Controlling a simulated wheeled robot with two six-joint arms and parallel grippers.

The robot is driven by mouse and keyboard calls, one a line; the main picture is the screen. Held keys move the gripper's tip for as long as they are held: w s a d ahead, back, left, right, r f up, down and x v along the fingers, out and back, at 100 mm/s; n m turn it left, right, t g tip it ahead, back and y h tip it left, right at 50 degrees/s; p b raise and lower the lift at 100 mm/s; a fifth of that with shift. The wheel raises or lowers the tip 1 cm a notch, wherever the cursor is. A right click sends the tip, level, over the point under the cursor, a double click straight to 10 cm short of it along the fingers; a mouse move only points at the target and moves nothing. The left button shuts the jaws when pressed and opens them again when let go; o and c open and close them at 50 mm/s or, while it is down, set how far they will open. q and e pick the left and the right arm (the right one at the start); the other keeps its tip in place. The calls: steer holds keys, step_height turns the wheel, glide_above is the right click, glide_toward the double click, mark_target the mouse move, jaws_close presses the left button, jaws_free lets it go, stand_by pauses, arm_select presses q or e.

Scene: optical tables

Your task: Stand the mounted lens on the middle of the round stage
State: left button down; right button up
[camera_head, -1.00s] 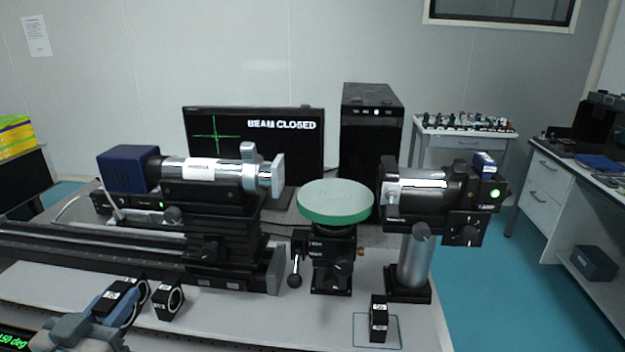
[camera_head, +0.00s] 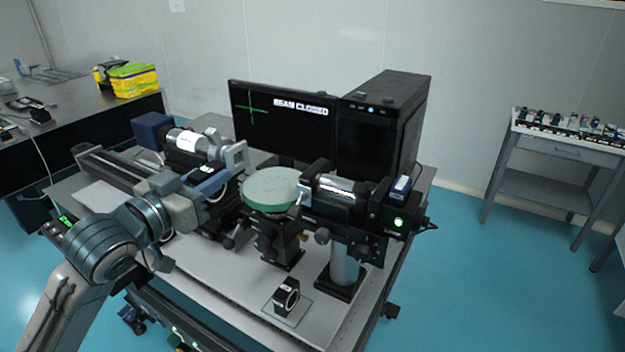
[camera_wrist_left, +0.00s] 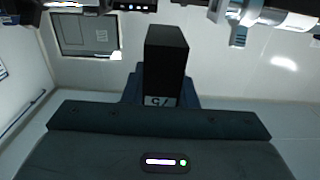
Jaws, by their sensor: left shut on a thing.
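The round stage (camera_head: 270,187), a green disc on a black post, stands between the two instruments in the head view. My left gripper (camera_head: 213,186) is just left of it, over the rail side of the bench. It is shut on the mounted lens, a black block with a white label (camera_wrist_left: 166,65) in the left wrist view. In the head view the held lens is small and partly covered by the fingers. It is apart from the stage, whose top looks empty. My right gripper is not in view.
A barrel instrument (camera_head: 345,190) on a post stands close right of the stage. A laser-like tube (camera_head: 190,143) on the rail is behind my gripper. Another black mount (camera_head: 287,296) stands in an outlined square at the front. The monitor (camera_head: 275,125) and black computer (camera_head: 385,125) stand behind.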

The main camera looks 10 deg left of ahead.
arm_select(q)
steer(key=shift+w+d+r, duration=0.1)
steer(key=shift+r, duration=0.05)
steer(key=shift+w, duration=0.25)
steer(key=p+x, duration=0.1)
steer(key=x, duration=0.3)
steer(key=d+f+p+x, duration=0.1)
steer(key=p+x, duration=0.1)
steer(key=x, duration=0.3)
steer(key=p+x, duration=0.2)
steer(key=x, duration=0.3)
steer(key=shift+d+f, duration=0.25)
steer(key=shift+w+d+f, duration=0.1)
steer(key=shift+w+d, duration=0.05)
steer(key=shift+w, duration=0.1)
steer(key=shift+f+p, duration=0.25)
steer(key=shift+p, duration=0.1)
step_height(320, 180, down, 3)
steer(key=shift+r+p, duration=0.1)
steer(key=shift+p, duration=0.6)
